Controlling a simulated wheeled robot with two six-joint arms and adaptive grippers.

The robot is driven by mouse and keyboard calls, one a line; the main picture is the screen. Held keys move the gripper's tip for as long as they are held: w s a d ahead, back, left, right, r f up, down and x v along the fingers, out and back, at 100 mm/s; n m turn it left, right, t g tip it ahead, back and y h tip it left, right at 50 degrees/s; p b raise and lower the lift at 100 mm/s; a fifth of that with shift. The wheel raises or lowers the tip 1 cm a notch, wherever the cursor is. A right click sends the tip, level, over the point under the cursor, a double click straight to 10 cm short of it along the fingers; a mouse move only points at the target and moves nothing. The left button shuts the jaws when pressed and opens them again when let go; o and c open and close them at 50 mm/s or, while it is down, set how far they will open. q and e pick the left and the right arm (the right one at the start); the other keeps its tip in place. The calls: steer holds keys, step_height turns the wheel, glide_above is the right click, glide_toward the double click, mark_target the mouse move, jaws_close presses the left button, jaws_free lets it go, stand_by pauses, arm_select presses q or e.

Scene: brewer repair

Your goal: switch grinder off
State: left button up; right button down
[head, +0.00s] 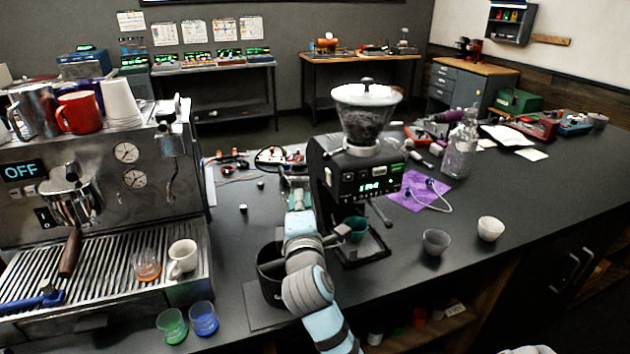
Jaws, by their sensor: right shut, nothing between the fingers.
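The black grinder (345,185) stands on the dark counter in the middle of the head view. My right arm reaches up from the bottom, and my right gripper (297,192) is at the grinder's left side. It is shut and holds nothing. Its fingertips are small in the picture, and I cannot tell whether they touch the grinder. No power switch can be made out clearly. My left gripper is not in view.
The espresso machine (100,190) on the left shows OFF. A black bin (268,280) stands by my right arm. Green (172,326) and blue (204,319) cups are at the front edge. Two small bowls (436,241) and a purple cloth (420,190) lie to the right.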

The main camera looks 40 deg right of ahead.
mark_target(328, 177)
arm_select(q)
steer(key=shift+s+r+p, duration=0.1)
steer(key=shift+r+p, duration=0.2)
arm_select(e)
steer(key=w+d, duration=0.3)
steer(key=d, duration=0.3)
steer(key=shift+d+r, duration=0.4)
steer(key=shift+a, duration=0.1)
